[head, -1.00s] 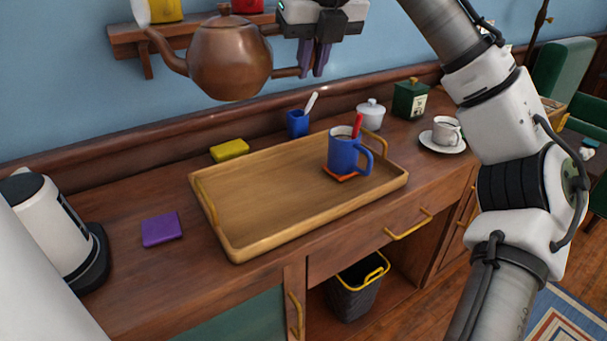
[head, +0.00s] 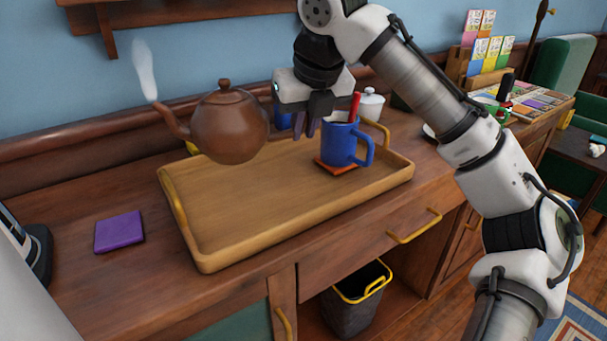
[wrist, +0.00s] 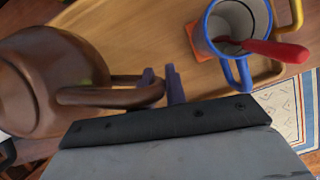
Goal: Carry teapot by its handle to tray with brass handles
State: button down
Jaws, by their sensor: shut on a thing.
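The brown teapot (head: 229,128) hangs over the back left part of the wooden tray, upright, with pale steam at its spout. My gripper (head: 304,124) is shut on the teapot's handle; in the wrist view its purple fingers (wrist: 168,88) close on the end of the handle loop (wrist: 110,96). The tray with brass handles (head: 215,256) lies on the wooden counter. Its left brass handle (head: 177,207) shows at the left end; the right one (head: 378,130) is partly behind the blue mug. How far the teapot's base is above the tray is hard to tell.
A blue mug (head: 339,146) with a red spoon stands on an orange coaster at the tray's right end, close to my gripper. A purple cloth-like square (head: 119,232) lies left of the tray. A white lidded pot (head: 371,105) stands behind. The tray's front left is clear.

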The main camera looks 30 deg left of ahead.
notch_tip(320, 180, down, 8)
jog(key=shift+f+b, duration=0.1)
jog(key=shift+b, duration=0.65)
jog(key=c, duration=1.4)
grip_release()
jog(key=shift+c, duration=0.2)
jog(key=p+v, duration=0.2)
jog(key=v, duration=1)
